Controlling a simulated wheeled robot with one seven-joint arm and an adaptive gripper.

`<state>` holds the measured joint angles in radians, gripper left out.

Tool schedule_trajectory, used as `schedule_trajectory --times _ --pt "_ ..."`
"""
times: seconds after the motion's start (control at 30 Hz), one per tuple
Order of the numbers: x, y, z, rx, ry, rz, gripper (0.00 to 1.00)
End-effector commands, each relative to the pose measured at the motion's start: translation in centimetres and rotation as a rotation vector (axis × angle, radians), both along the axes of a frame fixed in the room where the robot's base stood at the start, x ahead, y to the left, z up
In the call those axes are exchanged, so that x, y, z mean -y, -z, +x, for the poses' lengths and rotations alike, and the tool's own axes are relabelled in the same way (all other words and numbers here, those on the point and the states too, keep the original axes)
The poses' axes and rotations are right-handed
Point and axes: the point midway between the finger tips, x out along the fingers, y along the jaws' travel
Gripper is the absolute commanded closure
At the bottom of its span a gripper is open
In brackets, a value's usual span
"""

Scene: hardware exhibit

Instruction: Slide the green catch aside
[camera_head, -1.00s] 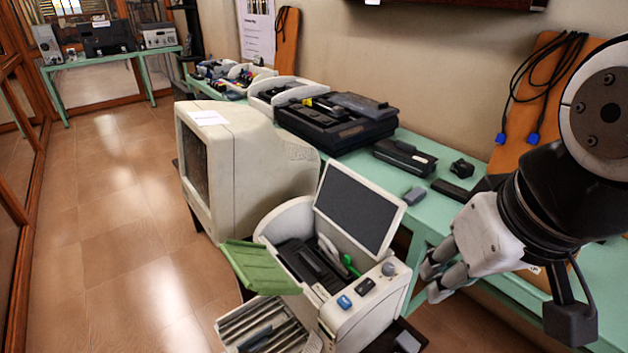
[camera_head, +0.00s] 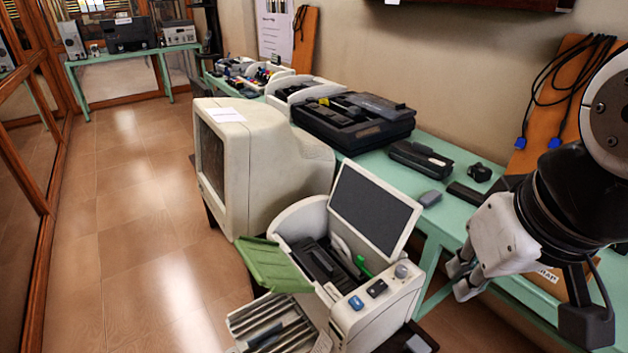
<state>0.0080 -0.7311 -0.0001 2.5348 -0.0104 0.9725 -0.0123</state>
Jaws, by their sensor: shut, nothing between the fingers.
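A small bright green piece, which looks like the green catch (camera_head: 362,265), sits inside the open cream machine (camera_head: 378,315), near its right inner wall. A larger green flap (camera_head: 272,266) stands tilted out at the machine's left side. The machine's lid with a dark panel (camera_head: 370,207) is raised behind the green piece. My gripper (camera_head: 459,280) is to the right of the machine, apart from it and from the green piece. Its fingers point down and left, shut and empty. The lower part of the green piece is hidden in the machine.
A large cream monitor (camera_head: 250,165) stands behind and left of the machine. A green table (camera_head: 425,140) along the wall bears a black device (camera_head: 350,122), a smaller dark device (camera_head: 420,158) and loose parts. Tiled floor (camera_head: 140,240) is free on the left.

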Motion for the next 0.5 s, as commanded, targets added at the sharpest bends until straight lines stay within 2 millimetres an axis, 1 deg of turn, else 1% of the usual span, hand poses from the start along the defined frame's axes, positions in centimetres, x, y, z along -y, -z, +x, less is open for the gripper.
schedule_trajectory --times 0.17,0.37,0.5 --pt "0.1 0.4 3.2 -0.018 -0.034 -0.038 1.0" --pt "0.2 1.6 8.5 -0.04 -0.106 -0.086 1.0" --pt "0.2 3.1 12.3 -0.055 -0.162 -0.109 1.0"
